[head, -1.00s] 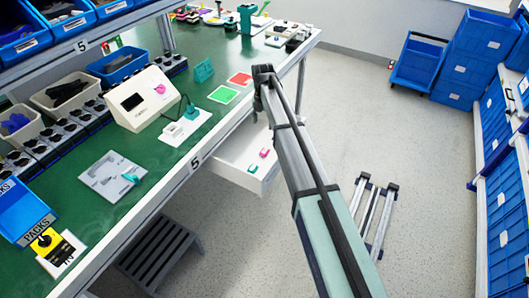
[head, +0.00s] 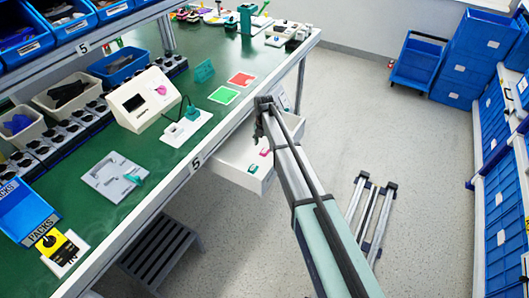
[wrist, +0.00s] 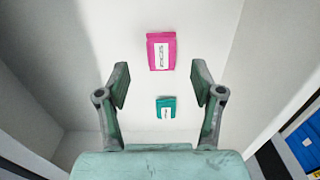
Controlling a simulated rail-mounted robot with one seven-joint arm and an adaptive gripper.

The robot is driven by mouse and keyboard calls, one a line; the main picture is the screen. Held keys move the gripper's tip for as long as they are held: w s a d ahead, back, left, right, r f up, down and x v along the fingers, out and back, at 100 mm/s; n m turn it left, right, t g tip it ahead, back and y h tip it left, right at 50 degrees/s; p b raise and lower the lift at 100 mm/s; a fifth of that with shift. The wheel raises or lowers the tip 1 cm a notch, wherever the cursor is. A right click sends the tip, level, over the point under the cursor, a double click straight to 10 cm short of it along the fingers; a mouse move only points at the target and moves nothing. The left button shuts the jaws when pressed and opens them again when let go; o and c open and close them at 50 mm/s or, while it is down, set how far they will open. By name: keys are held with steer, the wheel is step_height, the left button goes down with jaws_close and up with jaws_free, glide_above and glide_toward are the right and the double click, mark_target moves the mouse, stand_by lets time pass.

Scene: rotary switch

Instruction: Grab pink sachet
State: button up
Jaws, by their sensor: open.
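The pink sachet (wrist: 161,51) lies flat in the white drawer (wrist: 80,75), ahead of my gripper in the wrist view. It also shows small in the head view (head: 265,152). A teal sachet (wrist: 166,107) with a white label lies nearer, between the fingers as seen by the wrist camera. My gripper (wrist: 160,85) is open and empty, and both sachets appear below it. In the head view my gripper (head: 258,133) is over the drawer, partly hidden by my arm.
The open drawer's side walls (wrist: 35,95) flank my gripper. The green workbench (head: 150,170) is to the left, with a white control box (head: 143,100) and red and green cards. A black stool stands under the bench; the floor (head: 400,130) at right is mostly clear.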

mark_target(265, 151)
step_height(265, 151, down, 4)
steer(key=shift+d+r, duration=0.15)
steer(key=shift+r, duration=0.05)
steer(key=c, duration=1.1)
steer(key=shift+r, duration=0.1)
